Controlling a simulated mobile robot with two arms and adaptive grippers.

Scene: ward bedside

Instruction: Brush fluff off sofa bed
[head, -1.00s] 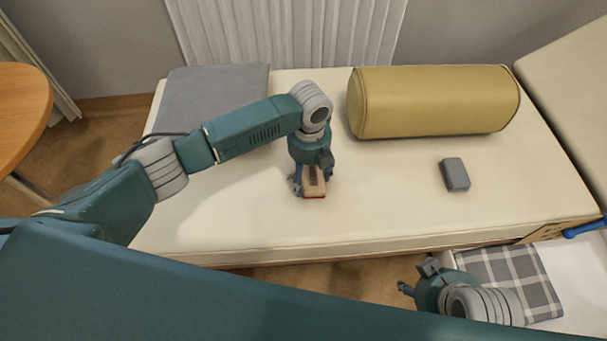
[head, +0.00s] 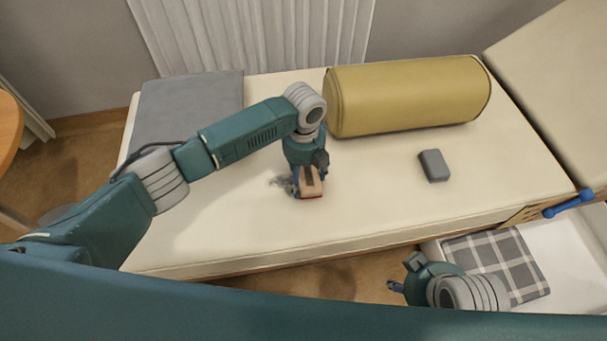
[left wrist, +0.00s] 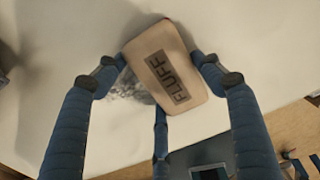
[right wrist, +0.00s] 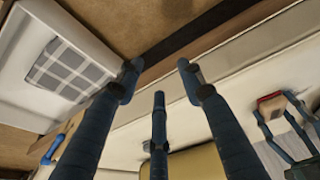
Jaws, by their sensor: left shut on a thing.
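The sofa bed (head: 215,225) is a long cream pad below the head view's middle. A tan brush (head: 311,185) with a red lower edge stands on it; its top reads FLUFF in the left wrist view (left wrist: 165,65). My left gripper (head: 307,180) points down, shut on the brush. Grey fluff (head: 281,182) lies on the pad just left of the brush and shows partly behind it in the left wrist view (left wrist: 128,88). My right gripper (head: 402,275) is in front of the bed, its fingers apart and empty in the right wrist view (right wrist: 160,70).
An olive bolster (head: 408,95) lies at the back of the bed and a grey block (head: 434,166) right of the brush. A grey flat cushion (head: 190,110) is at the back left. An open white drawer (head: 565,255) with checked cloth (head: 495,265) stands front right.

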